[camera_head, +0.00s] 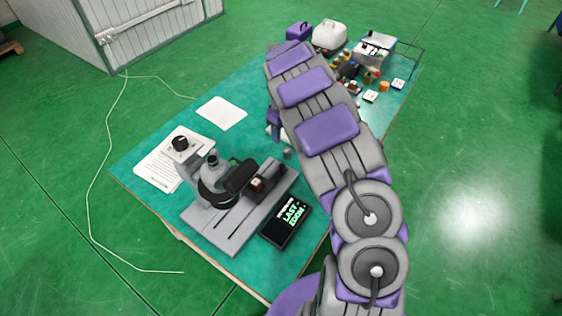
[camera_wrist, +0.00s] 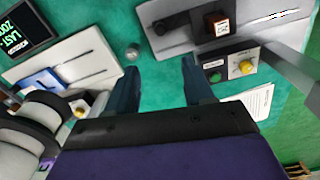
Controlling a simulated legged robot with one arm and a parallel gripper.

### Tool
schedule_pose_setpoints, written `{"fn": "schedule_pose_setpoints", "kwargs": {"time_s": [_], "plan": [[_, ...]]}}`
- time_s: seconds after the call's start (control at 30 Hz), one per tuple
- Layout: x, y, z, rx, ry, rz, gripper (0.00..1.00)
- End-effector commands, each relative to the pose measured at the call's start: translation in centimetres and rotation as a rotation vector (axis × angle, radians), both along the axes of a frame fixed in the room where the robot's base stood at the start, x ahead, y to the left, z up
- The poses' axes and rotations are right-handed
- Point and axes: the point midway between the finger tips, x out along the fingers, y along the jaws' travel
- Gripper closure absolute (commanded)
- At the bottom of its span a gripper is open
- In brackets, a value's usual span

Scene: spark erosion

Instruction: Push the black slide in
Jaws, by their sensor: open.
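The grey machine (camera_head: 235,225) stands at the near left of the table, with a black rounded part and a small brown block (camera_head: 257,184) on it. In the wrist view a black bar (camera_wrist: 178,24), which looks like the slide, lies on the grey machine. The brown block (camera_wrist: 217,24) with a white label sits at its right end. How far the slide stands out cannot be told. My gripper (camera_wrist: 160,66) is open and empty, its two dark fingers apart below the bar in the picture and not seen touching it.
A black display (camera_head: 287,220) with green text lies beside the machine. Papers (camera_head: 222,113) lie on the table (camera_head: 190,118). Several small objects crowd its far end.

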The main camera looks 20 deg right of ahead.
Motion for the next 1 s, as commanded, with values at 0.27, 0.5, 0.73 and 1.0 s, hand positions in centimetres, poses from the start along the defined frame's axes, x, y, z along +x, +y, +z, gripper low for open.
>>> {"fn": "schedule_pose_setpoints", "kwargs": {"time_s": [0.27,0.5,0.73,1.0], "plan": [[0.0,-0.1,-4.3,0.003,0.003,-0.002,0.48],[0.0,-0.1,-9.0,0.002,0.003,-0.001,0.48],[-0.1,-0.1,-13.4,0.001,0.004,0.0,0.48],[0.0,0.0,-16.7,0.002,0.0,0.0,0.48]]}}
